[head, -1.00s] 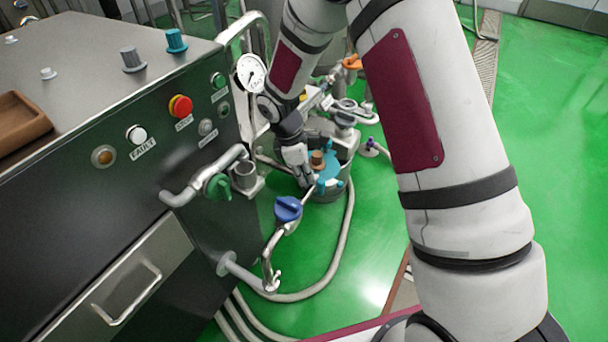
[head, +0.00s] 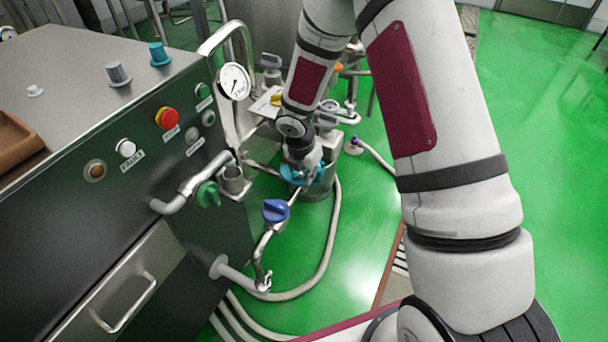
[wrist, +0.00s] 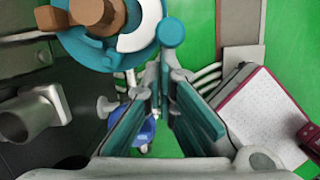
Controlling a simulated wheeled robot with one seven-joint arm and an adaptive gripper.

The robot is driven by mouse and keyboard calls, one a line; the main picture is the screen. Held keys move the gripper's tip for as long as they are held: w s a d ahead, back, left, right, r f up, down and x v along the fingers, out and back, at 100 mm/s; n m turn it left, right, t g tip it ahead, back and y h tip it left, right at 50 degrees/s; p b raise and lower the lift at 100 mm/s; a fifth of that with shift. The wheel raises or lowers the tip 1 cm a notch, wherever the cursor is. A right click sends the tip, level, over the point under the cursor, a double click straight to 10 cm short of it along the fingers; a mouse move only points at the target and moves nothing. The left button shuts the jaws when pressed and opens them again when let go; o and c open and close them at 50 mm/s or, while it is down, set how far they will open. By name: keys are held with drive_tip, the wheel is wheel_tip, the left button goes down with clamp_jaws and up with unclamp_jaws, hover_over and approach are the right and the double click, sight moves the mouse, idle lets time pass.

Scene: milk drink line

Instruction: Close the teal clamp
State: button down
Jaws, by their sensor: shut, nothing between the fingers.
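The teal clamp (head: 300,174) sits on top of a grey upright cylinder, low among the pipework in the head view. My arm covers part of it there. In the wrist view the clamp (wrist: 97,55) is a teal ring around a white part, with a brown knob (wrist: 97,14) above it. A round teal end (wrist: 171,32) shows at its right. In the head view my gripper (head: 303,160) is over the clamp.
A blue-handled valve (head: 275,211) stands in front of the clamp, and a green-handled valve (head: 207,194) is at the left on the dark cabinet (head: 60,235). A pressure gauge (head: 234,81) rises behind.

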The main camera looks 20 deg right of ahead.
drive_tip(key=d+n, duration=0.1)
drive_tip(key=w+d+n+p, duration=0.1)
drive_tip(key=n, duration=0.1)
drive_tip(key=shift+w+n+t+y, duration=0.25)
drive_tip(key=shift+n+t+y, duration=0.05)
drive_tip(key=shift+w, duration=0.1)
drive_tip(key=shift+a, duration=0.1)
idle(0.6)
